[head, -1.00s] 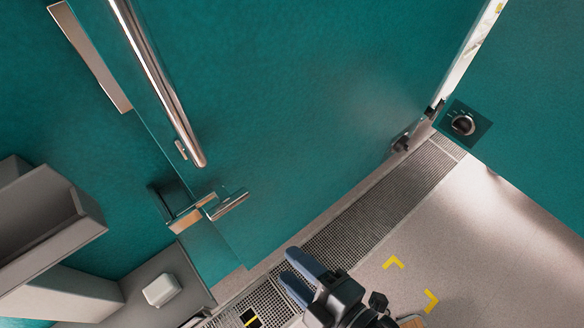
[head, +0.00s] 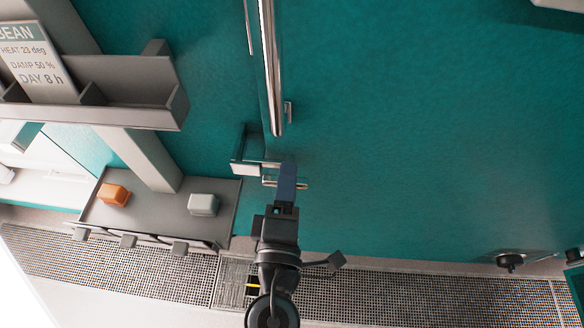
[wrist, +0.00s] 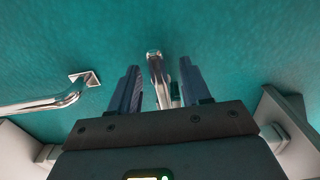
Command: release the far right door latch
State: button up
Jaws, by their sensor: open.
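The door latch is a small chrome lever (head: 301,184) on the teal door, low beside the door's left edge, with a bracket (head: 246,150) next to it. My gripper (head: 286,172) is at the latch and its dark blue fingers cover the middle of the lever in the head view. In the wrist view, my gripper (wrist: 160,76) is open, with one finger on each side of the chrome lever (wrist: 156,80). I cannot tell whether either finger touches it.
A long chrome door pull (head: 270,70) runs above the latch; its bent end (wrist: 50,104) shows at left in the wrist view. A grey shelf (head: 150,205) with an orange block (head: 114,194) and a white block (head: 203,205) stands left. A floor grating (head: 400,295) runs below.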

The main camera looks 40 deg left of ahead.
jog(key=shift+x, duration=1.2)
grip_shut()
